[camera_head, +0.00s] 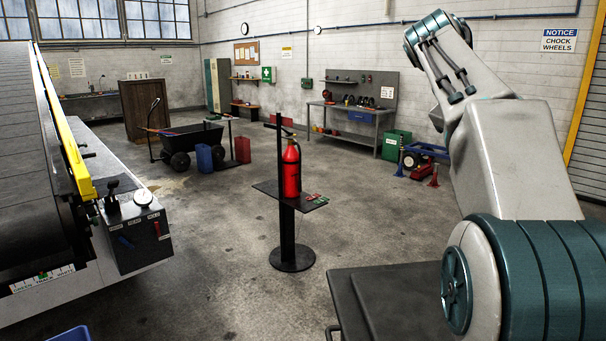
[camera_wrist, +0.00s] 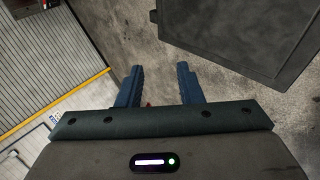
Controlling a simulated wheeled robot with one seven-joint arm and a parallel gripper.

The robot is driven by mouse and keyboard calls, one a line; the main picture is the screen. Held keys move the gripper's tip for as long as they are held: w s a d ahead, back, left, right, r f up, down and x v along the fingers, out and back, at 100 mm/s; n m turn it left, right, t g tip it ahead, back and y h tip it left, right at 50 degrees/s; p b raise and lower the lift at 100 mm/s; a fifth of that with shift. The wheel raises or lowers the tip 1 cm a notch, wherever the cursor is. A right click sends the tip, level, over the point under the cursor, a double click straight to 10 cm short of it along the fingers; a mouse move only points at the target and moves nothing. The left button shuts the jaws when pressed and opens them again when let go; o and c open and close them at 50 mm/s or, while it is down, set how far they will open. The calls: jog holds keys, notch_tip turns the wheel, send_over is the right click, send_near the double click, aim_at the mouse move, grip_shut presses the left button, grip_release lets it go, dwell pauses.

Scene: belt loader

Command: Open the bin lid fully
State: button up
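A dark grey flat-topped box (camera_head: 385,300), which may be the bin with its lid, stands at the bottom of the head view, partly behind my arm. A small handle shows at its left edge. In the wrist view, a dark grey panel with a raised rim (camera_wrist: 240,35) fills the upper right, probably the same box's top. I cannot tell whether a lid is raised. My gripper (camera_wrist: 160,68) shows only in the wrist view. Its two blue fingers are apart, with no object held between the tips. The panel lies beyond and to the right of them.
A stand with a red fire extinguisher (camera_head: 291,170) stands in the middle of the floor. The belt loader (camera_head: 75,150), with a control box (camera_head: 140,240), is at the left. A green bin (camera_head: 396,145) is by the workbench (camera_head: 345,112). The floor between is mostly clear.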

jog(key=s+a+f+y+b, duration=0.1)
jog(key=s+a+f, duration=0.3)
jog(key=f, duration=0.4)
jog(key=s+a+f+y+b, duration=0.1)
jog(key=s+a+f+y, duration=0.2)
jog(key=f, duration=0.6)
jog(key=shift+s+a+f+t+y, duration=0.2)
jog(key=shift+s+a+t+y, duration=0.25)
jog(key=shift+s, duration=0.4)
jog(key=s+a+f+y, duration=0.1)
jog(key=s+a+f, duration=0.2)
jog(key=f, duration=0.3)
jog(key=s+a+f+m+y+b, duration=0.1)
jog(key=s+a+f, duration=0.1)
jog(key=s+f, duration=0.4)
jog(key=s+a+f+m+y, duration=0.1)
jog(key=s+a+f, duration=0.2)
jog(key=f, duration=0.3)
jog(key=shift+s+a+f+b, duration=0.15)
jog(key=shift+s+a+b, duration=0.15)
jog(key=shift+s, duration=0.5)
jog(key=shift+c, duration=0.6)
jog(key=shift+s+f+m, duration=0.15)
jog(key=shift+f+m, duration=0.1)
jog(key=shift+m, duration=0.05)
grip_shut()
